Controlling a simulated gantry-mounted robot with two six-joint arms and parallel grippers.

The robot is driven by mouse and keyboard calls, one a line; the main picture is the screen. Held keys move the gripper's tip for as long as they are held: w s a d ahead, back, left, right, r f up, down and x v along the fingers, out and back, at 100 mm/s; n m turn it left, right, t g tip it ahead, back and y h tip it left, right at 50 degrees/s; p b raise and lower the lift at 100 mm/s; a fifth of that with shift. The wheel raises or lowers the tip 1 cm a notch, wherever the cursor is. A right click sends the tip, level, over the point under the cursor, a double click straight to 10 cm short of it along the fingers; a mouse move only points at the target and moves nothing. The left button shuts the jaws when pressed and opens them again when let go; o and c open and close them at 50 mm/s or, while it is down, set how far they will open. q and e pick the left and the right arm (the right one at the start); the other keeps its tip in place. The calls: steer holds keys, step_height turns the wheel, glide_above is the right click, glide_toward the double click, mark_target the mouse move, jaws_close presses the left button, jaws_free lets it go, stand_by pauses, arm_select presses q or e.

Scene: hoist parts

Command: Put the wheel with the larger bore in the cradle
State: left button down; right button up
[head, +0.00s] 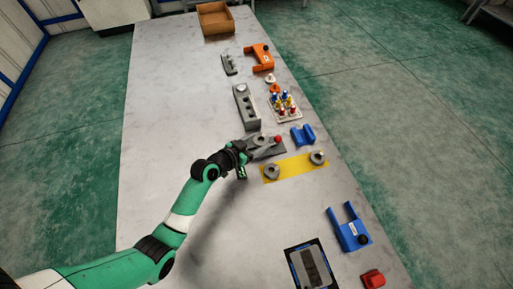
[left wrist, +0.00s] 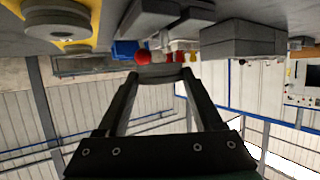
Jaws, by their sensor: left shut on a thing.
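Two grey wheels lie apart on a yellow mat (head: 294,167): the left wheel (head: 272,172) and the right wheel (head: 318,157). Which bore is larger is too small to tell. A blue U-shaped holder (head: 303,135), perhaps the cradle, stands empty behind the mat. My left gripper (head: 250,149) is beside a grey plate fixture (head: 268,151) with a red ball (head: 278,139). In the left wrist view its fingertips (left wrist: 160,73) are shut on a grey part whose shape is mostly hidden. A wheel (left wrist: 66,28) shows there at upper left. My right gripper is not in view.
A grey block with holes (head: 246,107) and a rack of coloured pegs (head: 285,106) stand behind the gripper. An orange bracket (head: 262,58) and wooden box (head: 215,20) are farther back. A blue bracket (head: 349,230), dark tray (head: 312,267) and red block (head: 373,279) are in front. The table's left side is clear.

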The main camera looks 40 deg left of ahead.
mark_target(256, 146)
arm_select(q)
steer(key=f+b, duration=0.2)
steer(key=f, duration=0.1)
steer(key=shift+a+f, duration=0.3)
steer(key=shift+a, duration=0.1)
steer(key=shift+d+r, duration=0.1)
steer(key=shift+r, duration=0.05)
steer(key=shift+c, duration=0.2)
jaws_free()
steer(key=shift+w, duration=0.1)
steer(key=shift+f, duration=0.25)
steer(key=shift+s+r, duration=0.2)
steer(key=shift+s, duration=0.1)
steer(key=p+v, duration=0.1)
steer(key=v, duration=0.2)
steer(key=p+v, duration=0.1)
steer(key=v, duration=0.3)
steer(key=p+v, duration=0.1)
steer(key=v, duration=0.3)
steer(key=shift+s+f+p, duration=0.15)
steer(key=shift+f+p, duration=0.2)
